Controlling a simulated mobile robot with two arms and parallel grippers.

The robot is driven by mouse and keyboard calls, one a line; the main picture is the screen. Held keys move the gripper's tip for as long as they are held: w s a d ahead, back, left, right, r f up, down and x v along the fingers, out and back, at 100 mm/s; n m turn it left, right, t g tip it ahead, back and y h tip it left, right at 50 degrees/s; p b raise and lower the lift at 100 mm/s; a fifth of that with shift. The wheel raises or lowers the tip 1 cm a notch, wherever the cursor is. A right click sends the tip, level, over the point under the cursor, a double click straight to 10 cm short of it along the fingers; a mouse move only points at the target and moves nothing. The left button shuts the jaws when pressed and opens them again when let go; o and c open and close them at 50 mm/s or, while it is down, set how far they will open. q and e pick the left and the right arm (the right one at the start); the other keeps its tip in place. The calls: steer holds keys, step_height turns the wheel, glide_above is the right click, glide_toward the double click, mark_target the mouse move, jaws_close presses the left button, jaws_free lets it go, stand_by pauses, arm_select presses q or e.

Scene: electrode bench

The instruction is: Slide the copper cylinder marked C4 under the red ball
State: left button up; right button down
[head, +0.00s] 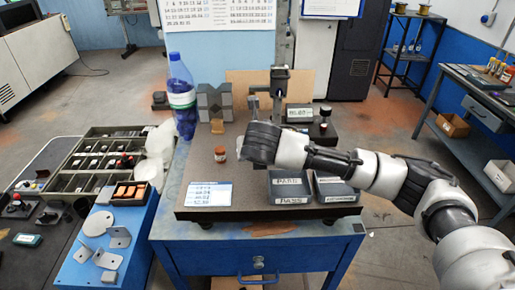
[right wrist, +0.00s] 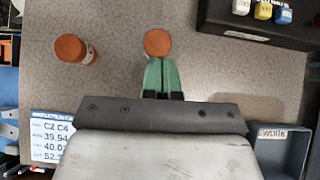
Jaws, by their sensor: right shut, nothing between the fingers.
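Two copper cylinders show in the right wrist view. One (right wrist: 72,50) stands at the left with a pale label whose marking I cannot read. The other (right wrist: 157,42) is at the tips of my right gripper (right wrist: 161,72), whose green fingers are shut with nothing between them. I cannot read a C4 mark on either. In the head view one copper cylinder (head: 220,154) stands on the dark plate (head: 240,205), left of my right gripper; the other is hidden. A gauge stand (head: 279,85) rises behind the gripper. I cannot make out the red ball. My left gripper is out of view.
A white card (head: 208,194) lies at the plate's front left. PASS trays (head: 290,181) are at the front right. Grey V-blocks (head: 214,100) and a bottle (head: 181,95) stand behind. In the wrist view a black box (right wrist: 285,28) with coloured caps is at the upper right.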

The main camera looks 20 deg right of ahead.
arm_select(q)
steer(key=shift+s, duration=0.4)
arm_select(e)
steer(key=shift+w, duration=0.15)
steer(key=w+p, duration=0.1)
steer(key=w, duration=0.2)
steer(key=w+d+p, duration=0.1)
steer(key=w, duration=0.1)
steer(key=w+d+p, duration=0.1)
steer(key=w+p, duration=0.1)
steer(key=w, duration=0.1)
steer(key=shift+w+d+r, duration=0.1)
steer(key=shift+w, duration=0.25)
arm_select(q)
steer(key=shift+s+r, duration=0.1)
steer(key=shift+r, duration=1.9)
arm_select(e)
steer(key=shift+w+d, duration=0.2)
steer(key=shift+w, duration=0.45)
